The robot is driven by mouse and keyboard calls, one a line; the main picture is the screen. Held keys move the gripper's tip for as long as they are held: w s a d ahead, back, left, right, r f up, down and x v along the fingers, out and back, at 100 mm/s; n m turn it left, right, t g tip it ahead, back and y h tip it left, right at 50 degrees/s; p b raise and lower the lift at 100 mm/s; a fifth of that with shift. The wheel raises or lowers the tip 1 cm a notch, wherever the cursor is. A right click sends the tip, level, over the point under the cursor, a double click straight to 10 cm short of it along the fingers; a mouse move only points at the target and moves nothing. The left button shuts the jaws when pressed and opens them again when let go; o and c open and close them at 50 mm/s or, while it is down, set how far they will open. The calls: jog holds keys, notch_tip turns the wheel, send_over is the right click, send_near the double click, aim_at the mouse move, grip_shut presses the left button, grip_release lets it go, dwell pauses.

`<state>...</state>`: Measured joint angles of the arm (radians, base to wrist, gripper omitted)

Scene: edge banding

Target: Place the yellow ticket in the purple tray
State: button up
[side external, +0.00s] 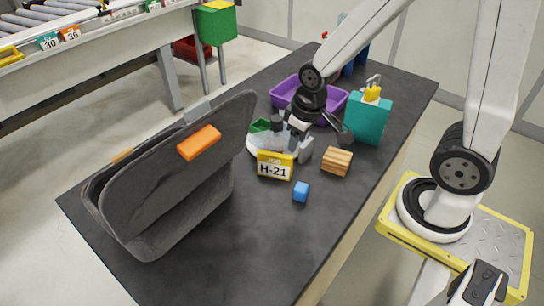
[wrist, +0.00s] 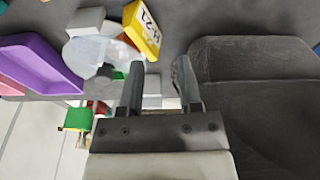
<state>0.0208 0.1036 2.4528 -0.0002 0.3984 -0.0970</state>
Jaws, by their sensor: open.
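The yellow ticket (side external: 275,165), marked H-21, stands near the middle of the dark table, beside a pale rounded item. In the wrist view the ticket (wrist: 146,32) lies beyond my fingertips, up and a little left, not between the fingers. The purple tray (side external: 283,97) is farther back on the table, partly hidden by my arm; in the wrist view it shows at the left (wrist: 38,62). My gripper (wrist: 158,72) is open with no ticket in it; a white block shows between the fingers.
A dark felt bag (side external: 190,185) with an orange tag stands at the left. The pale item (wrist: 98,52) sits near the ticket. The table's front is clear.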

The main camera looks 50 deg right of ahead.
aim_at(275, 154)
jog(key=w+d+f+n, duration=0.1)
jog(key=w, duration=0.2)
jog(key=w+d+f+n+g, duration=0.1)
jog(key=w+f, duration=0.1)
jog(key=w, duration=0.1)
jog(key=w+d+f+n+g, duration=0.1)
jog(key=w+f, duration=0.1)
jog(key=w, duration=0.1)
jog(key=shift+w+d+f+n, duration=0.2)
jog(key=shift+d+f+n, duration=0.05)
jog(key=shift+d+n, duration=0.15)
jog(key=shift+f, duration=1.25)
jog(key=shift+f, duration=2.6)
grip_shut()
